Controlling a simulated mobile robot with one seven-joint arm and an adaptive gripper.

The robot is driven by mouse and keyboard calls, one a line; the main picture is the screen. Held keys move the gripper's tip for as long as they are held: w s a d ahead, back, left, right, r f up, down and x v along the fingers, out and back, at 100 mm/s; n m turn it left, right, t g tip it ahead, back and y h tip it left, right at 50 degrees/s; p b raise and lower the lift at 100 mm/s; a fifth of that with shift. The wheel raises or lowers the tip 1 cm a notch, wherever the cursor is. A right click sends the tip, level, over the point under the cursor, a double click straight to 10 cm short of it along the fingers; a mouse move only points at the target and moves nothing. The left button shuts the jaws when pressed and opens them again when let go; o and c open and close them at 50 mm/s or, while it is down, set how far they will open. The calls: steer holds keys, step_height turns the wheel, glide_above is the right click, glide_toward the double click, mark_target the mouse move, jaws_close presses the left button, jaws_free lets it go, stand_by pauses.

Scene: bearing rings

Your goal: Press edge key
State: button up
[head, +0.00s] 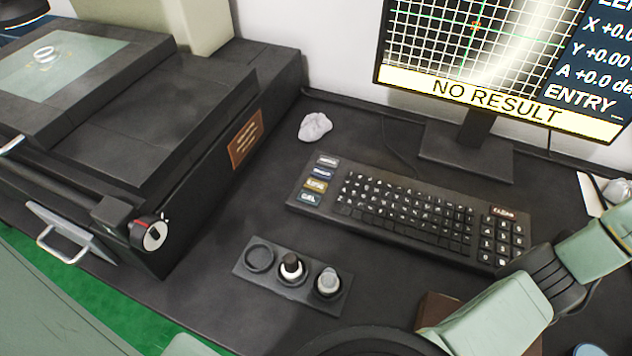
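A black keyboard (405,210) lies on the dark desk below the monitor. A red-labelled key (503,211) sits above the number pad at the right. My arm enters from the right and runs to the lower edge, near the keyboard's right end. My gripper's fingers do not show.
The monitor (500,100) reads "NO RESULT". A three-hole holder (240,271) with two knobbed pieces stands before the keyboard. A measuring machine (140,130) with a ring (44,53) on its glass fills the left. Crumpled white cloth (315,127) lies behind the keyboard. Bare desk lies left of the keyboard.

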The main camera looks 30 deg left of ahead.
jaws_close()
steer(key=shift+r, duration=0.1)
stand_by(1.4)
